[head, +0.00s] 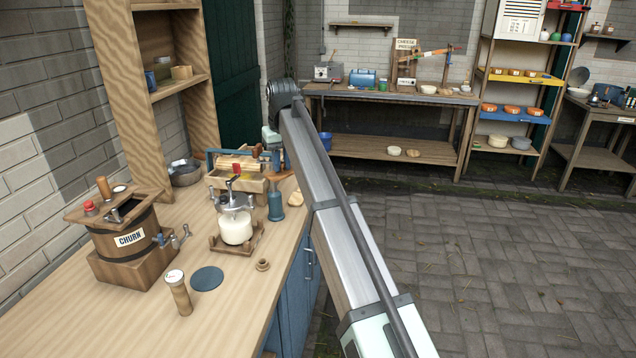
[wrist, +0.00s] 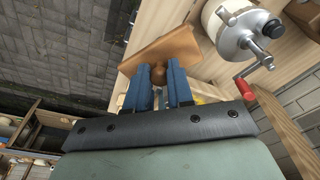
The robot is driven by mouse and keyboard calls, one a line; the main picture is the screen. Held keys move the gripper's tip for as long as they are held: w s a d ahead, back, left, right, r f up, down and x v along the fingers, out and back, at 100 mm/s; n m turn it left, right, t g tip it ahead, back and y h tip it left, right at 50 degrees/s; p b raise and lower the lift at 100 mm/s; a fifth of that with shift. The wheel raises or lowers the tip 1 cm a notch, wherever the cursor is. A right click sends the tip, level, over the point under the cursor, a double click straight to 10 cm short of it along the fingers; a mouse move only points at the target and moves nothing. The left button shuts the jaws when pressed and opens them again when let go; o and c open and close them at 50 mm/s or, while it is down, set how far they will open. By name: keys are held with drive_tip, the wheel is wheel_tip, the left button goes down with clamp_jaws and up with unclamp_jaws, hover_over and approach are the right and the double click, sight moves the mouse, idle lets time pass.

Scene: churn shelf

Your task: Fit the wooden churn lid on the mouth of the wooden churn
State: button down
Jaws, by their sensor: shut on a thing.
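The wooden churn (head: 125,240), labelled CHURN, stands upright on the bench at the left of the head view. Its flat wooden top carries a red knob and a wooden peg, and a dark opening shows near its front. My gripper (wrist: 158,78) is shut on the round knob of the wooden churn lid (wrist: 160,50), a flat tan board in the wrist view. In the head view, my gripper is over the far right part of the bench, well to the right of the churn and apart from it. The lid's underside is hidden.
A white jar with a crank (head: 236,226) stands between the churn and my gripper; it also shows in the wrist view (wrist: 232,28). A wooden cylinder (head: 178,293), a dark round mat (head: 207,278) and a blue bottle (head: 275,205) are on the bench. Its near left part is clear.

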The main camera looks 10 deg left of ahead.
drive_tip(key=s+a+r+n, duration=0.15)
drive_tip(key=a+r, duration=0.35)
drive_tip(key=a, duration=0.5)
drive_tip(key=s+a+r+n, duration=0.1)
drive_tip(key=s+a+n, duration=0.2)
drive_tip(key=s+a, duration=1.1)
drive_tip(key=s+a+n, duration=0.2)
drive_tip(key=s+a, duration=0.5)
drive_tip(key=a, duration=0.3)
drive_tip(key=shift+g+y, duration=0.3)
drive_tip(key=shift+s+f, duration=0.15)
drive_tip(key=shift+f, duration=2.3)
drive_tip(key=shift+f, duration=0.95)
drive_tip(key=shift+r, duration=0.1)
drive_tip(key=c, duration=0.9)
unclamp_jaws()
drive_tip(key=shift+c, duration=0.4)
